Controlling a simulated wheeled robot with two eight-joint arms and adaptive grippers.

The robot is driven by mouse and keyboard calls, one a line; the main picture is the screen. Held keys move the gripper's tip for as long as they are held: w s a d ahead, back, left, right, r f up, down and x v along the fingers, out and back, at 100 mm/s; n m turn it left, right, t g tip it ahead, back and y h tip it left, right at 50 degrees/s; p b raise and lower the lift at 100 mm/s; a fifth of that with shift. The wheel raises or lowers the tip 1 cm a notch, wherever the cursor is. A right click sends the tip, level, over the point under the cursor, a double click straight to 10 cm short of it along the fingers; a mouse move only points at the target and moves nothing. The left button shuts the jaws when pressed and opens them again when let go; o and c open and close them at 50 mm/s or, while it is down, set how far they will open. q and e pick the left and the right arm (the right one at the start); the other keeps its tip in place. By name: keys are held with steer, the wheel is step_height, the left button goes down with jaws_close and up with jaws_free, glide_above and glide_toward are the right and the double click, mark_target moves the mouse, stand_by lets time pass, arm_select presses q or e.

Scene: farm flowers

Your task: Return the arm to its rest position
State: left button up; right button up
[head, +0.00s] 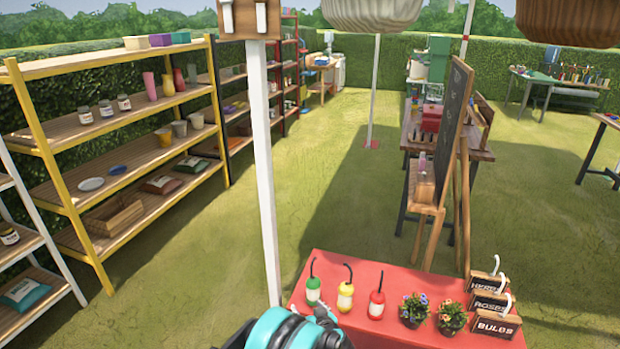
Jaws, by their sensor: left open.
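My left arm comes in at the bottom edge, with a teal and grey link in front of the red table (398,284). My left gripper (325,314) is open at the table's near left part, close to the green bottle (313,290). I see nothing held in it, though its lower part is cut off by the frame. My right gripper is out of view.
On the red table stand a yellow bottle (345,297), a red bottle (376,304), two flower pots (414,310) and several wooden signs (497,326). A white post (264,170) rises left of the table. A chalkboard easel (452,135) stands behind. Yellow shelves (55,165) line the left.

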arm_select(q)
steer(key=s+a+r+m+g+h, duration=0.1)
steer(key=s+a+r+g, duration=0.1)
steer(key=s+a+r, duration=0.55)
steer(key=s+a+r+g+h, duration=0.1)
steer(key=s+a+r, duration=0.35)
steer(key=r, duration=0.65)
steer(key=s+a+r+h, duration=0.1)
steer(key=s+a, duration=0.1)
steer(key=s, duration=0.8)
steer(key=s+a+r+m+g+h, duration=0.1)
steer(key=s+a+r, duration=0.1)
steer(key=s, duration=0.9)
steer(key=shift+a+m, duration=0.3)
steer(key=shift+a, duration=0.2)
